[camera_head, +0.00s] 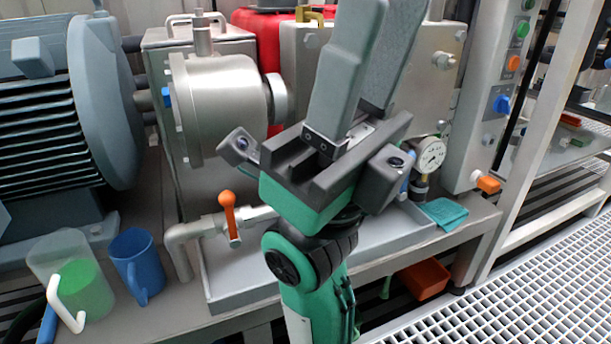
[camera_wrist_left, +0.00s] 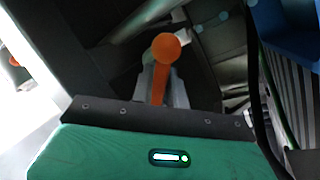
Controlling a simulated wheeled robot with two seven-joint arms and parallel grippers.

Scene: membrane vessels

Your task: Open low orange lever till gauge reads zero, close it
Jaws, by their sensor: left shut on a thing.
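An orange lever (camera_head: 228,215) stands upright on a metal pipe at the lower left of the vessel in the head view, left of my gripper and clear of it in the picture. My left gripper (camera_wrist_left: 164,82), with its green body, fills the middle of the head view, and its long grey fingers run out of the top edge, tips unseen. In the left wrist view an orange lever with a round end (camera_wrist_left: 166,47) stands between grey parts and appears held; I cannot tell whether it is the same lever. A white-faced gauge (camera_head: 430,155) is at the right; its reading is too small to tell.
A clear jug (camera_head: 68,262) with green contents and a blue jug (camera_head: 138,264) stand at lower left, below a motor (camera_head: 60,100). A metal tray (camera_head: 225,290) lies under the pipe. A white cabinet (camera_head: 480,110) with an orange handle (camera_head: 488,185) stands right, beside floor grating (camera_head: 520,290).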

